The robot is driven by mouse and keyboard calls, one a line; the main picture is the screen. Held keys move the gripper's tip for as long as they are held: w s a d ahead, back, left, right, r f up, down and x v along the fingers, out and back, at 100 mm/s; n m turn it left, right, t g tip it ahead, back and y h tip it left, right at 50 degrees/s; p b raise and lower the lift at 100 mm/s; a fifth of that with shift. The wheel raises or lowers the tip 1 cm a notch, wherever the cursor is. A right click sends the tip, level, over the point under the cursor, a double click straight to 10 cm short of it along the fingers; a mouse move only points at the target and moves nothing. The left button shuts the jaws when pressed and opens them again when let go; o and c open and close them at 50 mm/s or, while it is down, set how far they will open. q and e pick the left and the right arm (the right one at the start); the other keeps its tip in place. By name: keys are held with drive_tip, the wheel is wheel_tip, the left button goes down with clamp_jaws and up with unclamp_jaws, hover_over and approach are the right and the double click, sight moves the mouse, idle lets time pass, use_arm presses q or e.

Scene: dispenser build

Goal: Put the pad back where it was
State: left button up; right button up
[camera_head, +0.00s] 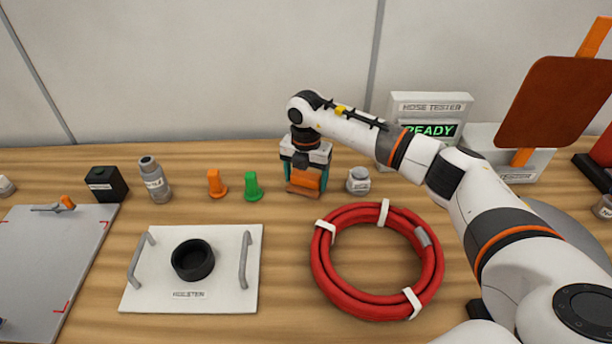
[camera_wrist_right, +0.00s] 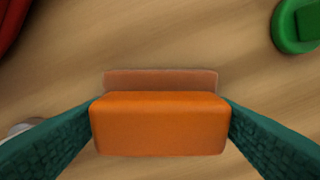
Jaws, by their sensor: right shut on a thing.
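An orange block (camera_head: 305,180), which I take to be the pad, is between the teal fingers of my right gripper (camera_head: 306,174) at the back of the table. In the right wrist view the orange block (camera_wrist_right: 158,125) has a finger against each end, with a browner strip along its far side. The right gripper (camera_wrist_right: 160,120) is shut on it. I cannot tell whether its underside touches the table. My left gripper is not in view.
Left of the block stand a green piece (camera_head: 253,187) and an orange piece (camera_head: 217,184); a small grey-white jar (camera_head: 358,181) is close on its right. A red hose coil (camera_head: 330,265) and a white handled plate (camera_head: 240,300) lie in front. Bare wood separates them.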

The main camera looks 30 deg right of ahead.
sight(306, 175)
drive_tip(key=o, duration=1)
drive_tip(key=shift+f, duration=0.1)
drive_tip(key=shift+c, duration=0.2)
wheel_tip(306, 175, up, 12)
drive_tip(key=shift+r, duration=0.2)
